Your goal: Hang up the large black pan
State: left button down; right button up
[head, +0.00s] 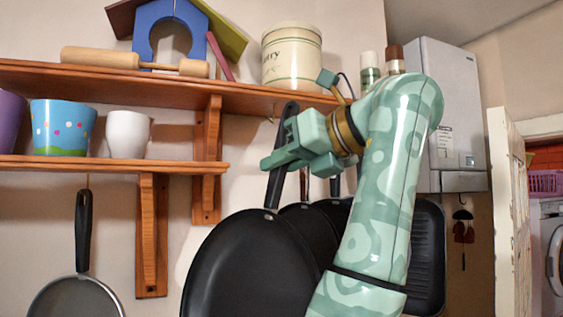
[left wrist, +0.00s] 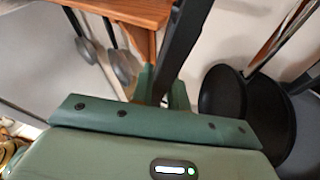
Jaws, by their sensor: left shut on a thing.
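The large black pan (head: 250,265) hangs down below the upper shelf in the head view, its lower part cut off by the frame. My left gripper (head: 279,160) is shut around its black handle, partway along it. The handle is upright with a slight tilt, and its top end is at the front edge of the upper shelf. I cannot tell whether it is on a hook. In the left wrist view the handle (left wrist: 181,42) rises between the green fingers (left wrist: 164,92). My right gripper is not in view.
Other black pans (head: 312,232) hang just behind and right of the large pan; they also show in the left wrist view (left wrist: 223,97). A grey pan (head: 75,298) hangs at left. The upper shelf (head: 130,82) carries a rolling pin (head: 100,57) and canister (head: 291,55). Wooden brackets (head: 152,235) stand close.

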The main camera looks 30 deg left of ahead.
pick_arm(q)
jog(key=shift+r, duration=0.1)
jog(key=shift+w+a+r+p, duration=0.2)
jog(key=shift+w+a+p, duration=0.15)
jog(key=shift+a+p, duration=0.2)
jog(key=w+a+p, duration=0.8)
jog(key=w, duration=0.1)
jog(key=shift+w+r, duration=0.2)
jog(key=shift+w, duration=0.2)
dwell(1.0)
jog(key=shift+a, duration=0.1)
